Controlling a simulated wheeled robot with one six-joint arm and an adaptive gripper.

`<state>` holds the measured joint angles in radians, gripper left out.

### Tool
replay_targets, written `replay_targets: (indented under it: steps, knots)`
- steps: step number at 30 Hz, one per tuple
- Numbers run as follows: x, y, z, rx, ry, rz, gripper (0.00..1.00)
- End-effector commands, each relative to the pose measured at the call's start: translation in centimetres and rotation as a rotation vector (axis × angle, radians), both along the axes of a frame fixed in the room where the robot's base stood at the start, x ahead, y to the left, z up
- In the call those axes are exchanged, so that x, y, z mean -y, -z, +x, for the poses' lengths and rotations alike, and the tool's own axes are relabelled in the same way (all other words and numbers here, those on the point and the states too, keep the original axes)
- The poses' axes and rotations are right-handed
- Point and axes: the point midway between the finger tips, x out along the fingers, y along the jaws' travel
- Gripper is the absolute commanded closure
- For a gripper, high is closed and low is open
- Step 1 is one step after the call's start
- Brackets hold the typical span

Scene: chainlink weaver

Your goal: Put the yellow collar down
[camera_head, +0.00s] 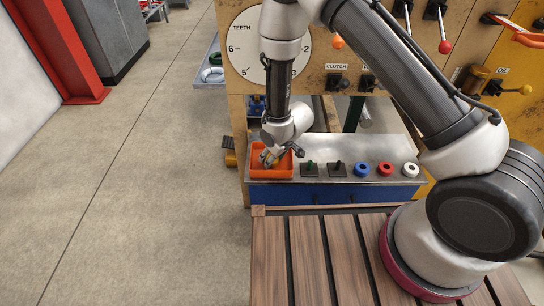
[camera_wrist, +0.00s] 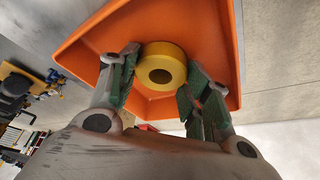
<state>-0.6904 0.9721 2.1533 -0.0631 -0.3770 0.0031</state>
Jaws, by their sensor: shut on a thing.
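The yellow collar (camera_wrist: 164,53) is a thick ring with a dark hole, seen in the wrist view. My gripper (camera_head: 268,160) is shut on it, one green-padded finger on each side. The collar is over or inside the orange tray (camera_head: 285,173), which surrounds it in the wrist view (camera_wrist: 228,45). I cannot tell whether the collar touches the tray floor. In the head view my gripper reaches down at the left part of the tray and hides the collar.
The tray sits at the left end of a metal shelf (camera_head: 350,147). A dial panel (camera_head: 240,32) stands behind.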

Motion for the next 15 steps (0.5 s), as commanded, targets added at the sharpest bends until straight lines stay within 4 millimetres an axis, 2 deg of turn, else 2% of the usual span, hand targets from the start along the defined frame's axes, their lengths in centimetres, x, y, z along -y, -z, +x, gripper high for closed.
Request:
replay_targets:
  steps: [5,6,9,15]
  knots:
    - [0.00,0.18,0.00,0.000,0.000,0.000,0.84]
    - [0.01,0.26,-0.01,0.000,0.000,0.000,0.50]
    - [0.00,0.22,0.00,0.000,0.000,0.000,0.32]
    - [0.00,0.22,0.00,0.000,0.000,0.000,0.31]
